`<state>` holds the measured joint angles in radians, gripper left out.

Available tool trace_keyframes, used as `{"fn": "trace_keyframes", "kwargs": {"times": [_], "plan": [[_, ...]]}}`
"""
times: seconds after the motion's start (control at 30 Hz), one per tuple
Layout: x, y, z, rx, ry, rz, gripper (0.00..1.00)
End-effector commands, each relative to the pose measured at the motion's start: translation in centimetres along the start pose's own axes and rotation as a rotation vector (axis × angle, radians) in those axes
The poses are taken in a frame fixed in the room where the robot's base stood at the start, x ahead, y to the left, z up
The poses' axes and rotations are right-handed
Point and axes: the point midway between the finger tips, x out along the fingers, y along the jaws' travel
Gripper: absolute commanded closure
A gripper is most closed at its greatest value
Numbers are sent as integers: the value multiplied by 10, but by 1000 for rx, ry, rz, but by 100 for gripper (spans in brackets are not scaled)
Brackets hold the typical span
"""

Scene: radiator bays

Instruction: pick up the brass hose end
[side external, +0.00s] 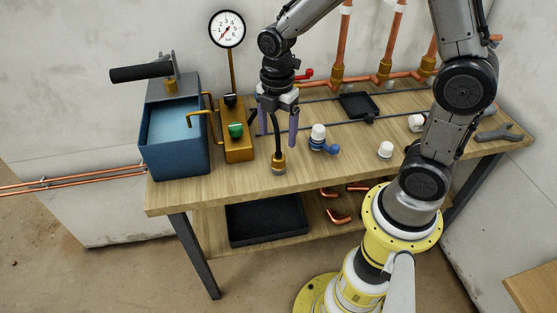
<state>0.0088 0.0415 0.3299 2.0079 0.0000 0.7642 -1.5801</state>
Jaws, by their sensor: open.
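The brass hose end (279,158) is at the front of the wooden bench, at the lower end of a short black hose (277,128). It looks upright, with a pale grey part at its bottom. My gripper (278,138) points down above it, with two purple fingers spread apart. The hose shows between the fingers, and the brass part is just below the fingertips. I see no finger touching the brass. Where the hose runs higher up is hidden behind my gripper.
A blue water tank (175,150) with a yellow pump body (237,146) and pressure gauge (227,29) stands left. A white-capped blue valve (319,138) is close on the right. Copper pipes (345,40) rise behind. The bench front right of the hose end is fairly clear.

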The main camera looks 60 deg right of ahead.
Motion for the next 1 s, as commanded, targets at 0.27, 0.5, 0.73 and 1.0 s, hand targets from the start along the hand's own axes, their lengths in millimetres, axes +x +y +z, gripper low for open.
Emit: {"fn": "trace_keyframes", "kwargs": {"times": [0.27,0.5,0.73,1.0], "plan": [[32,0,0,0,0,0,16],[57,-4,-2,0,0,-4,16],[82,-5,-3,1,0,-1,16],[84,-4,-3,1,0,2,16]]}}
